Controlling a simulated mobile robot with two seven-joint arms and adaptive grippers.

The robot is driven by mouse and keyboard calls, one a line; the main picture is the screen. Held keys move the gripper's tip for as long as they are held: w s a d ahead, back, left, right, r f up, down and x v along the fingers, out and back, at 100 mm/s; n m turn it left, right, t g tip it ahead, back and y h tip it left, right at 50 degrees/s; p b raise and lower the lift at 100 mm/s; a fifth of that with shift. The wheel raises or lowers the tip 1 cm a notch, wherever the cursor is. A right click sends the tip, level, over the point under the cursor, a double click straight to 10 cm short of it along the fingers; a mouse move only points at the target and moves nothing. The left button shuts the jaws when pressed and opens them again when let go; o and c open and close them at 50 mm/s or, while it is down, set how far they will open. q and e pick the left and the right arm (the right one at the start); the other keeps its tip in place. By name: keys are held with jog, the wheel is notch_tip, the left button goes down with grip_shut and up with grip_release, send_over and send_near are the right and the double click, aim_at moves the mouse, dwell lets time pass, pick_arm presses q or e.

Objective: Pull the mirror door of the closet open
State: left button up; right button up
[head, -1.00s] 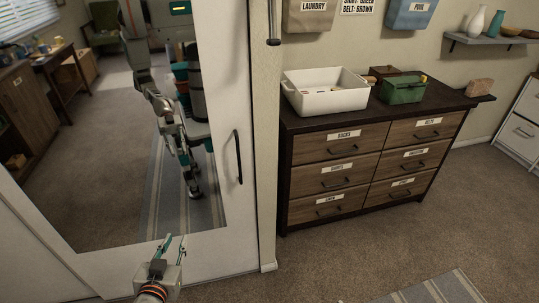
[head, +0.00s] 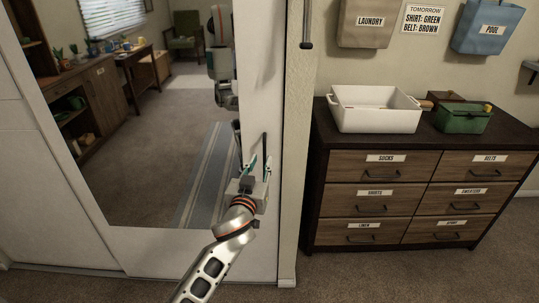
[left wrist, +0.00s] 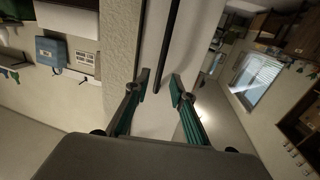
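The mirror door (head: 130,228) has a white frame around a large mirror and looks shut in the head view. Its dark vertical handle (head: 264,145) is on the right part of the frame. My left gripper (head: 260,162) is in front of the handle's lower part. In the left wrist view my left gripper (left wrist: 160,84) is open, with its teal-lined fingers apart. The handle (left wrist: 166,48) shows as a dark bar whose lower end lies between the fingertips in that picture. I cannot tell whether they touch it. My right gripper is not in view.
A dresser (head: 383,207) with labelled drawers stands right of the closet. On it are a white bin (head: 375,116) and a green box (head: 463,120). A wall strip (head: 295,170) separates door and dresser. The desk, window and striped rug in the mirror are reflections.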

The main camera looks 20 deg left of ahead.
aim_at(264, 154)
pick_arm(q)
jog(key=w, duration=0.5)
jog(key=shift+w+a+b, duration=0.2)
jog(key=shift+w+b, duration=0.1)
jog(key=shift+w, duration=0.1)
grip_shut()
